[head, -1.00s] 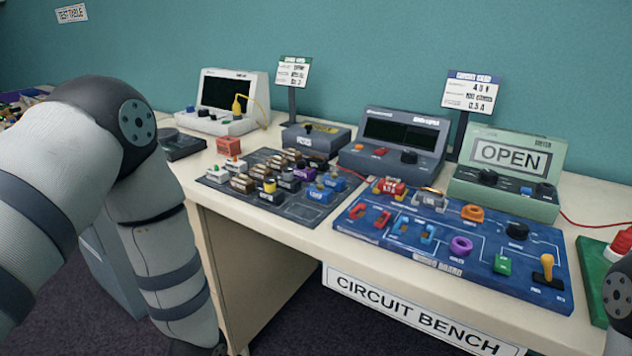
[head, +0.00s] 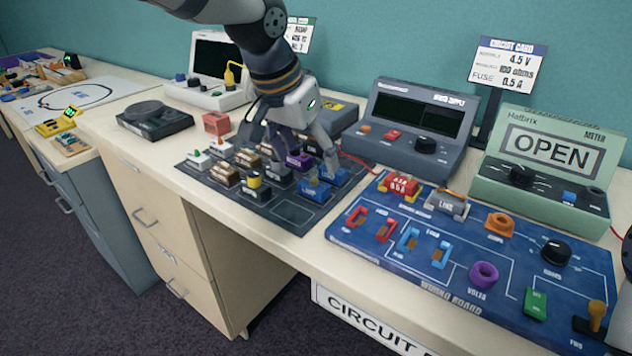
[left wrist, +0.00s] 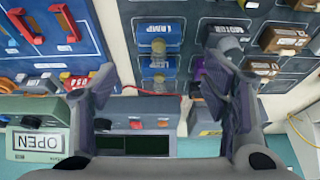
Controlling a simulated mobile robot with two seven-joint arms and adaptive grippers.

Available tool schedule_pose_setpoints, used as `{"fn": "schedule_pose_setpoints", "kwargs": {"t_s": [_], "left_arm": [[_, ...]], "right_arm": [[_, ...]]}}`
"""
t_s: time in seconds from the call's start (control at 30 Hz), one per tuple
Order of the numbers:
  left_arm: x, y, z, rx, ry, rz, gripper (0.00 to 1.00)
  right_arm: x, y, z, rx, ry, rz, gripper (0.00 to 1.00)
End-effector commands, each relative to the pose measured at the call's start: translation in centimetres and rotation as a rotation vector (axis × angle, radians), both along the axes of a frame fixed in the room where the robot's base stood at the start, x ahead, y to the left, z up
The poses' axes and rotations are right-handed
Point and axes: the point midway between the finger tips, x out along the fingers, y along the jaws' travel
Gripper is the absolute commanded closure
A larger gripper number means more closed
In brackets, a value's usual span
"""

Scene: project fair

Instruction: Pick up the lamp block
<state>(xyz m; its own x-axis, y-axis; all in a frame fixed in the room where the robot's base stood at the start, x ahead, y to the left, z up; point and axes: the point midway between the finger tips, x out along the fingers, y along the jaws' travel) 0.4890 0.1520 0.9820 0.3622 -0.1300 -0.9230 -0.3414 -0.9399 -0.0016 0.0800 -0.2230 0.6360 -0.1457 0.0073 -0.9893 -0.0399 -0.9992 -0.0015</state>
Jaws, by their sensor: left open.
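The lamp block is a blue block with a clear bulb. It sits on the dark parts mat (head: 262,210) in the head view (head: 314,191). In the left wrist view the block labelled LAMP (left wrist: 160,32) is at the top centre. A second, similar blue block (left wrist: 158,66) lies just beside it, and its label is hard to read. My left gripper (head: 290,155) is open and points down over the mat's blocks. In the left wrist view its fingers (left wrist: 167,80) stand apart on either side of the blue blocks' column, holding nothing.
Several other blocks crowd the mat, including a purple one (head: 299,160). The power supply (head: 425,130) stands behind, and the blue circuit board (head: 462,250) is to the right. The green meter (head: 540,195) is at the far right. The mat's front has an empty slot.

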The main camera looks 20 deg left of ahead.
Motion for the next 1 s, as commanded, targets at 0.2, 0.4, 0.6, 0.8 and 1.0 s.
{"fn": "schedule_pose_setpoints", "kwargs": {"t_s": [0.2,0.4,0.6,0.8,1.0], "left_arm": [[0.6,-0.4,-3.7,0.0,0.008,-0.001,0.32],[1.5,-0.8,-6.3,-0.001,0.003,-0.001,0.32],[1.5,-0.8,-6.1,-0.001,-0.001,0.0,0.32],[1.5,-0.8,-6.1,-0.001,-0.001,0.0,0.75],[1.5,-0.8,-6.1,-0.001,-0.001,0.0,0.83]], "right_arm": [[-0.3,0.0,-0.4,-0.001,0.012,0.0,0.6],[-0.7,0.0,-0.7,0.0,0.027,0.0,0.6],[-0.6,0.0,-0.7,0.0,0.024,0.0,0.6],[-0.6,0.0,-0.7,0.0,0.024,0.0,0.6],[-0.6,0.0,-0.7,0.0,0.025,0.0,0.6]]}}
